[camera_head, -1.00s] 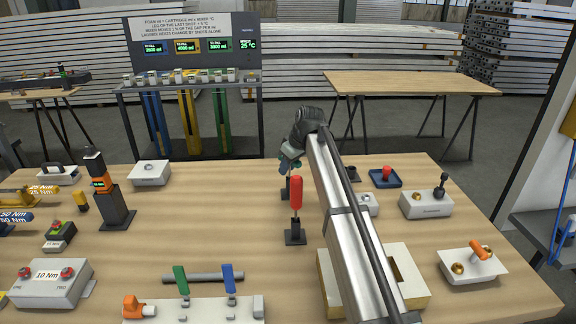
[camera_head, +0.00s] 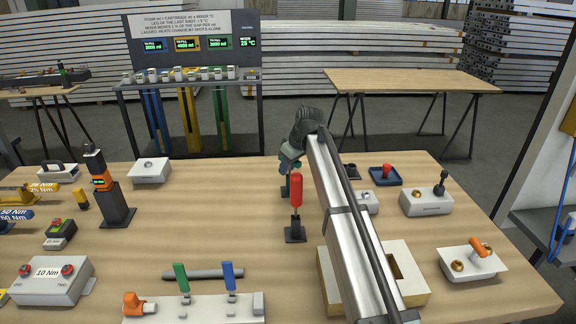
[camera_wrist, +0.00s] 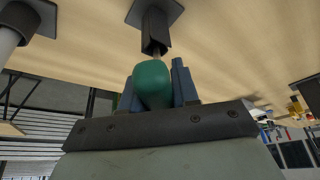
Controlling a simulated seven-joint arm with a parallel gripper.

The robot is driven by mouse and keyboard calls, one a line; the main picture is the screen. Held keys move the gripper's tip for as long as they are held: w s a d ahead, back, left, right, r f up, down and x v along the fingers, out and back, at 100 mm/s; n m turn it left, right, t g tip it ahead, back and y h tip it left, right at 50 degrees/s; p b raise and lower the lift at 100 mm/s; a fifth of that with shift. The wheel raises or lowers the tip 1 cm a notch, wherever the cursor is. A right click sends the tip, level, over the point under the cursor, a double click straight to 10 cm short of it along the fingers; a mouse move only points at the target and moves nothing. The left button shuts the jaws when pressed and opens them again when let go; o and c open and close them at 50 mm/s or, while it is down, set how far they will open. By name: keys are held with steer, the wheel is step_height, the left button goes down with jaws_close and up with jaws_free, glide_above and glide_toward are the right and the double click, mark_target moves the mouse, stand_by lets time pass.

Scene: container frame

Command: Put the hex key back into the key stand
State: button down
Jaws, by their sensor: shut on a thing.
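My gripper (camera_wrist: 157,85) has two blue fingers shut on the teal-green handle of the hex key (camera_wrist: 152,82). In the wrist view, its short visible shaft meets the top of the black key stand (camera_wrist: 153,42), which has a square base. I cannot tell how deep the shaft sits. In the head view, my gripper (camera_head: 285,167) is just above the key stand (camera_head: 285,190), beyond the red-handled tool; the hex key is mostly hidden there.
A red-handled tool (camera_head: 296,190) stands upright in a black holder (camera_head: 295,233) close in front. A blue tray with a red knob (camera_head: 386,175) and a lever box (camera_head: 427,200) lie to the right. Bare table lies left of the red-handled tool.

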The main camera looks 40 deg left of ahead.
steer(key=c, duration=0.8)
jaws_free()
steer(key=v, duration=1.3)
steer(key=shift+d+r, duration=0.15)
steer(key=shift+r, duration=0.15)
step_height(320, 180, up, 6)
